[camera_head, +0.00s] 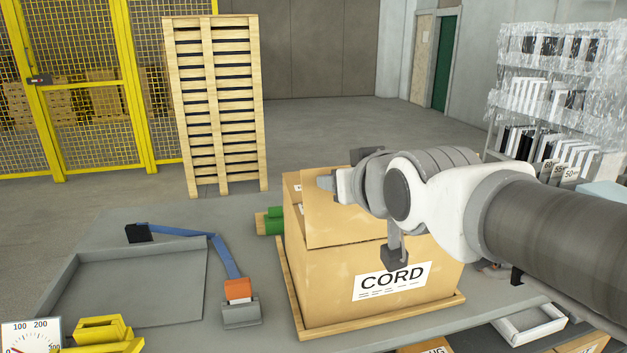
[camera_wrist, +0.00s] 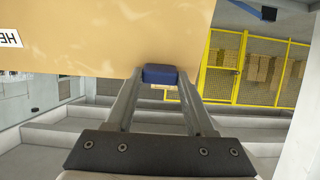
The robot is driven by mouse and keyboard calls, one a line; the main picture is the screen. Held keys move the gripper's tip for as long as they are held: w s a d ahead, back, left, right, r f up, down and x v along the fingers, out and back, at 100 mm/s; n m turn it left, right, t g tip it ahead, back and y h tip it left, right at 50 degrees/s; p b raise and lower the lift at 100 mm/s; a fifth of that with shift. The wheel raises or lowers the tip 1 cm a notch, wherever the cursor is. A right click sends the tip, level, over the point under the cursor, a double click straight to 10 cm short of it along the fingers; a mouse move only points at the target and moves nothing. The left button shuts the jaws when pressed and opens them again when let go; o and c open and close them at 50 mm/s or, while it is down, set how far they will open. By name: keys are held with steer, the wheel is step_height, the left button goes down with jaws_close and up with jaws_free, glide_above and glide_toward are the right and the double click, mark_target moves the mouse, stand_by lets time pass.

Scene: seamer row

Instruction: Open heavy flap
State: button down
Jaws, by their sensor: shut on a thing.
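A brown cardboard box labelled CORD (camera_head: 365,300) stands on a wooden tray (camera_head: 385,323) on the grey table. A cardboard flap (camera_head: 335,222) stands raised at the box's top, its panel facing the head camera. In the wrist view the flap (camera_wrist: 100,40) fills the upper left and carries a partly cut-off white label with the letters HE. My gripper (camera_head: 323,182) is at the flap's upper edge.
A green object (camera_head: 268,222) touches or nearly touches the box's left side. Yellow parts (camera_head: 100,330) lie at the front left. A pallet stack (camera_head: 215,105) stands behind.

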steer(key=shift+f, duration=0.3)
stand_by(0.6)
steer(key=shift+c, duration=1.2)
jaws_free()
steer(key=shift+r, duration=0.2)
steer(key=p+v, duration=0.3)
steer(key=v, duration=1.4)
steer(key=shift+r+p, duration=0.15)
steer(key=shift+p, duration=0.15)
steer(key=shift+s+d, duration=0.15)
